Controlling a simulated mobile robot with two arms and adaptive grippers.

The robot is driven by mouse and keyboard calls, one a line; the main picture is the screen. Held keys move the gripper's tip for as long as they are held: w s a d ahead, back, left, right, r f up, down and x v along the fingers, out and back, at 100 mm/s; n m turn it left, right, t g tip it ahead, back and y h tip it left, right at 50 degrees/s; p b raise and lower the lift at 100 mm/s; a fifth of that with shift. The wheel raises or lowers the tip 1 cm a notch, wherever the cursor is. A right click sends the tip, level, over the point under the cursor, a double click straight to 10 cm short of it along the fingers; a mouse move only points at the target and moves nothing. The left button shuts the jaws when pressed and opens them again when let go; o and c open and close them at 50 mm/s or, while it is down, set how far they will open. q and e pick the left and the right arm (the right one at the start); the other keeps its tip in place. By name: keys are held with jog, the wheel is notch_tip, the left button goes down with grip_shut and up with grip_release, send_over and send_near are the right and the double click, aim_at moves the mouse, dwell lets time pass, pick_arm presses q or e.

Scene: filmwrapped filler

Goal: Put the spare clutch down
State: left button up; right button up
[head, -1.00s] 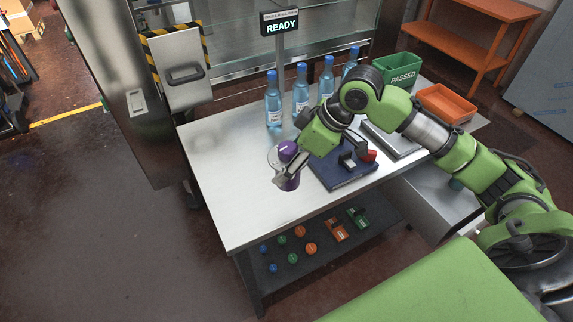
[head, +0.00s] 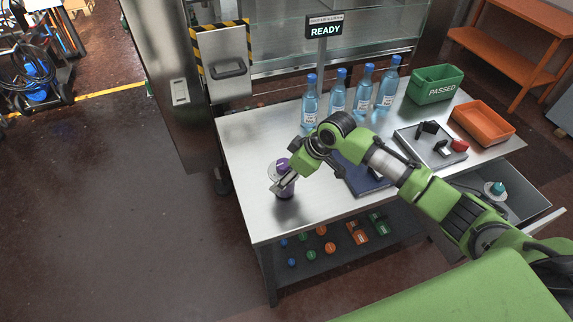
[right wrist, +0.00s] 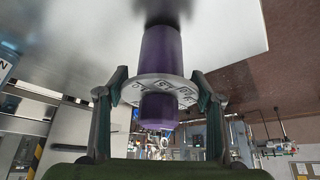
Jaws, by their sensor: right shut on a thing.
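The spare clutch is a purple cylinder with a pale flange (head: 284,190). It is upright over the bare front left of the steel table (head: 250,150). In the right wrist view the purple clutch (right wrist: 160,55) sits between both fingers, with its lettered flange between the fingertips. My right gripper (head: 284,180) is shut on it. A dark shadow or reflection lies at its far end; I cannot tell whether it touches the tabletop. My left gripper is not in view.
Several blue bottles (head: 337,95) stand at the back. A blue mat (head: 360,180), grey tray (head: 405,140), green PASSED bin (head: 436,84) and orange bin (head: 483,122) are to the right. A drawer (head: 535,195) stands open. Table left of the clutch is clear.

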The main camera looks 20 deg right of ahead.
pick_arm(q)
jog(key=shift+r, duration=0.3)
pick_arm(e)
jog(key=shift+w+f, duration=0.15)
jog(key=shift+f, duration=0.05)
jog(key=o, duration=2.1)
jog(key=shift+f, duration=0.3)
jog(key=shift+s, duration=0.2)
jog(key=shift+r, duration=0.15)
jog(key=shift+d+r, duration=0.2)
jog(key=shift+r, duration=0.05)
pick_arm(q)
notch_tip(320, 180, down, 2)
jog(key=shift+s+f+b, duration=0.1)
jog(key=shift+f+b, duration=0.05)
jog(key=shift+b, duration=1)
pick_arm(e)
jog(key=v, duration=1.1)
jog(key=shift+s+r, duration=0.15)
jog(key=shift+s, duration=0.05)
